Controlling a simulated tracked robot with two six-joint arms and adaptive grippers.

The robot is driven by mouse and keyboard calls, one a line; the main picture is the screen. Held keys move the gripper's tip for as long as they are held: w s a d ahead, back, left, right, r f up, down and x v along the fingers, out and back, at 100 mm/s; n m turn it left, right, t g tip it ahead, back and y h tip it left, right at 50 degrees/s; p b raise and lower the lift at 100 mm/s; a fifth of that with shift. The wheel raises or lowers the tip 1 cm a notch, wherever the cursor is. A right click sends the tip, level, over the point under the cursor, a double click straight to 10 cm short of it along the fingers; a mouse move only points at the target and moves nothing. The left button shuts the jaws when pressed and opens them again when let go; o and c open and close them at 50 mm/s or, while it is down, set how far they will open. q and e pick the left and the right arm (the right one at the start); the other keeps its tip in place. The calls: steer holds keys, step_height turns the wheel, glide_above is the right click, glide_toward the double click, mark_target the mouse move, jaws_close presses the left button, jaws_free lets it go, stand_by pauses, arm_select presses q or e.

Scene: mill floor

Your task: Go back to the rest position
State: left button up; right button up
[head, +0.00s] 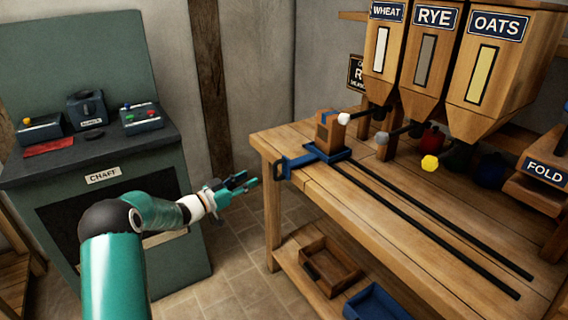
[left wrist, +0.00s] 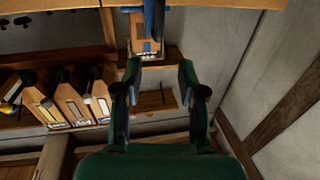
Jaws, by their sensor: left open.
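My left gripper (head: 240,184) is in the middle of the head view, in the gap between the dark green chaff cabinet and the wooden bench. Its fingers are apart with nothing between them. In the left wrist view the open fingers (left wrist: 158,88) frame part of a wooden surface behind them. My left arm (head: 150,214) reaches in from the lower left. My right gripper is in neither view.
The wooden bench (head: 330,185) carries a blue sled (head: 312,159) with a wooden box (head: 328,131) and two dark rails. Hoppers marked wheat (head: 383,50), rye (head: 425,60) and oats (head: 495,70) hang above. The chaff cabinet (head: 100,176) stands left. Tiled floor lies between.

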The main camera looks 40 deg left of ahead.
arm_select(q)
steer(key=s+d+f+n+g+p, duration=0.3)
steer(key=d+f+g, duration=0.1)
steer(key=d+f, duration=0.75)
steer(key=s+d+f+n+g+p, duration=0.3)
steer(key=d+f, duration=0.5)
steer(key=d, duration=0.7)
steer(key=s+d+f+g+p, duration=0.1)
steer(key=s+d+g, duration=0.4)
steer(key=s, duration=0.7)
steer(key=s+d+f+m+g+p, duration=0.1)
steer(key=s+d+f+g, duration=0.2)
steer(key=s+d, duration=0.6)
steer(key=s+g, duration=0.2)
steer(key=s, duration=0.2)
steer(key=shift+f+m+h, duration=0.15)
steer(key=shift+m+h, duration=0.15)
